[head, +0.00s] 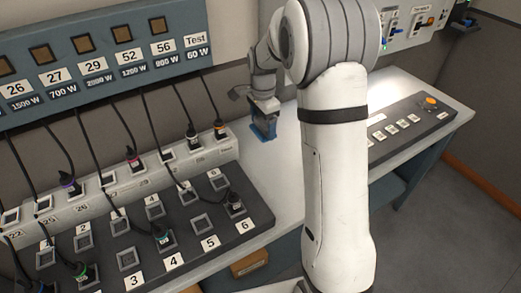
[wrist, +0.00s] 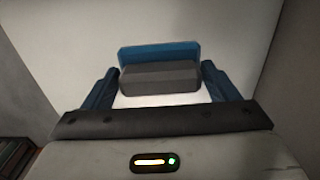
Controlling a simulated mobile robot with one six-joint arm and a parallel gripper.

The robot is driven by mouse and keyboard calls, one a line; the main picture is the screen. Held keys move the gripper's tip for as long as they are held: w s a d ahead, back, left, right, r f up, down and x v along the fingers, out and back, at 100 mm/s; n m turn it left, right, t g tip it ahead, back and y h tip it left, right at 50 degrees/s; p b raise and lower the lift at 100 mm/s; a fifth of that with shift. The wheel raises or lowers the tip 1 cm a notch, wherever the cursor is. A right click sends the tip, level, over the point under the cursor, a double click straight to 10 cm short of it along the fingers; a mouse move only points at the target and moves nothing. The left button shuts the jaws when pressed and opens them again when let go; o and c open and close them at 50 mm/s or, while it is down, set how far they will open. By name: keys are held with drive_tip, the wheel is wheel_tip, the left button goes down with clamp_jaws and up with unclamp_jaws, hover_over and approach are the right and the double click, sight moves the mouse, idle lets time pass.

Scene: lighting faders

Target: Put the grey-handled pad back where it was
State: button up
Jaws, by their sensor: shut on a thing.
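The pad is a blue plate (wrist: 158,53) with a dark grey handle (wrist: 160,77), in the middle of the wrist view. My gripper (wrist: 160,85) has one blue finger on each side of the handle and is shut on it. In the head view my gripper (head: 264,120) points down over the white table behind the socket strip, and the pad's blue edge (head: 263,137) shows just below it. The pad is at or very near the table surface; I cannot tell whether it touches. The handle is mostly hidden in the head view.
A dark numbered socket board (head: 190,225) and a grey strip with plugged cables (head: 120,180) stand to the left. A fader console (head: 405,125) lies on the white table (head: 285,155) to the right, partly behind my arm. A blue-grey labelled panel (head: 100,50) hangs behind.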

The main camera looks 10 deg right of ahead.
sight(262, 121)
wheel_tip(262, 121, down, 8)
drive_tip(key=shift+f, duration=0.1)
idle(0.4)
drive_tip(key=shift+f, duration=0.1)
drive_tip(key=o, duration=0.9)
wheel_tip(262, 121, up, 12)
drive_tip(key=shift+r, duration=0.1)
drive_tip(key=s+r+n+t, duration=0.1)
drive_tip(key=s+n, duration=0.3)
drive_tip(key=s, duration=0.5)
drive_tip(key=s+r+n, duration=0.2)
drive_tip(key=s+n, duration=0.3)
drive_tip(key=s, duration=0.5)
drive_tip(key=s+r+n+t, duration=0.1)
drive_tip(key=s+n, duration=0.4)
drive_tip(key=s, duration=0.4)
drive_tip(key=shift+s+a+r+t, duration=0.15)
drive_tip(key=shift+s+r+t, duration=0.15)
drive_tip(key=shift+r, duration=0.1)
